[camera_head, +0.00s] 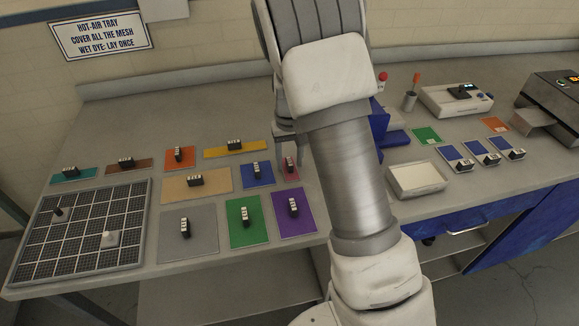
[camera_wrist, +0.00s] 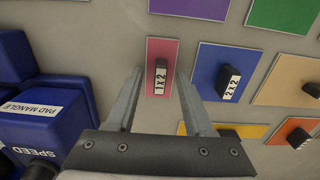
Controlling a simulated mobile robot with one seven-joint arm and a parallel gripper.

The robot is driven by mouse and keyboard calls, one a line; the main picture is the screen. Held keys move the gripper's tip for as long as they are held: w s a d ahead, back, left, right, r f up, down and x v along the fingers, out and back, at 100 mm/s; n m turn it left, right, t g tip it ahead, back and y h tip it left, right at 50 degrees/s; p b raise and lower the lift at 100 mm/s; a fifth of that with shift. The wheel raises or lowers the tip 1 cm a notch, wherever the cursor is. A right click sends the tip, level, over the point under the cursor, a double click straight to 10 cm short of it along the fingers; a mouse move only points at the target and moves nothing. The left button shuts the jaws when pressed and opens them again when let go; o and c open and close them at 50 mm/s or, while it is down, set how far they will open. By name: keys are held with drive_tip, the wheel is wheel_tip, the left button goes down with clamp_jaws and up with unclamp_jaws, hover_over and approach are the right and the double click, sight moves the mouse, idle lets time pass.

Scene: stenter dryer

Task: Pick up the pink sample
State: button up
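The pink sample (camera_wrist: 164,49) is a small flat pink rectangle on the grey bench, with a black block labelled "1x2" (camera_wrist: 161,78) standing on it. It also shows in the head view (camera_head: 291,176), partly hidden by my gripper and arm. My gripper (camera_wrist: 159,72) is open and points down over the pink sample, with one finger on each side of the black block. Nothing is held between the fingers. I cannot tell how far the fingertips are above the bench.
A blue sample (camera_head: 258,176) labelled "2x2" lies close beside the pink one, and a purple sample (camera_head: 292,228) lies nearer the front edge. Blue boxes marked "PAD MANGLE" (camera_wrist: 38,112) stand on the other side. A mesh tray (camera_head: 85,225) is at the left.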

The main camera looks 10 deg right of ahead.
clamp_jaws()
